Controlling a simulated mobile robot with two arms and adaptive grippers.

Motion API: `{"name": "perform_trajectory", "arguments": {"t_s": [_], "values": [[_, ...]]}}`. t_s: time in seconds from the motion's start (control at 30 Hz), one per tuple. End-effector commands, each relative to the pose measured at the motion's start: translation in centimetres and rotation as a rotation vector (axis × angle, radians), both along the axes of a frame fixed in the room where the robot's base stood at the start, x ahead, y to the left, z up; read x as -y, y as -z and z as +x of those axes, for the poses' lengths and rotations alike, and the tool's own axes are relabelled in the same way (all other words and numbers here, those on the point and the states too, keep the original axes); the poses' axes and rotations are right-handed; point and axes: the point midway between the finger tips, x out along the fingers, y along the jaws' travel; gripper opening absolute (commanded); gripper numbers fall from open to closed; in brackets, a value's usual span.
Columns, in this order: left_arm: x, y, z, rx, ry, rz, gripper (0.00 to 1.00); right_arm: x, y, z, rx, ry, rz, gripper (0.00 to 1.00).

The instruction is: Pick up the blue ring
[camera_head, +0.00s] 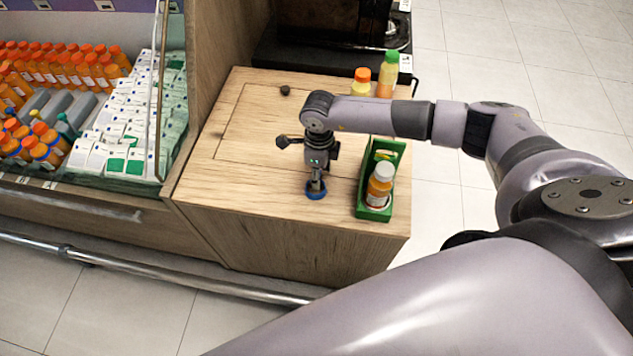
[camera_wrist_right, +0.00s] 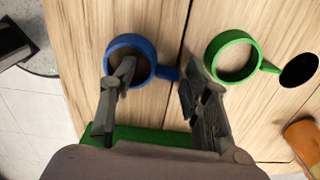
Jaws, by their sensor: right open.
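The blue ring (camera_head: 315,193) lies near the front edge of the wooden counter, directly under my right gripper (camera_head: 316,181). In the right wrist view the blue ring (camera_wrist_right: 130,41) shows as a round band with a short tab pointing right. My right gripper (camera_wrist_right: 157,74) is open there. Its left finger overlaps the ring's opening and its right finger is beyond the end of the tab. Nothing is seen held between the fingers. Whether the fingers touch the ring cannot be told. My left gripper is not in view.
A green ring (camera_wrist_right: 216,46) lies beside the blue one in the wrist view. A green carrier (camera_head: 362,200) with a bottle (camera_head: 381,184) stands right of my gripper. Two bottles stand at the back right.

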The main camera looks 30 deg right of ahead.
Motion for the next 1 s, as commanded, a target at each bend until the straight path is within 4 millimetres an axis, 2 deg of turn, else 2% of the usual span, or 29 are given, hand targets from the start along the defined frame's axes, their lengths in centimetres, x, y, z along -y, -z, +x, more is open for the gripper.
{"name": "perform_trajectory", "arguments": {"t_s": [0.23, 0.87, 1.0], "values": [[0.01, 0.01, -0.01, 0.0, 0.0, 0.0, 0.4, -0.01, 0.12, 0.05, 0.001, -0.001, 0.0, 0.43], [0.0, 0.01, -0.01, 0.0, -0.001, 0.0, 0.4, 0.0, 0.08, 0.05, 0.001, 0.0, 0.0, 0.01], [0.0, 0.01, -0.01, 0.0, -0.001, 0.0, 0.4, 0.0, 0.08, 0.05, 0.001, 0.0, 0.0, 0.0]]}}
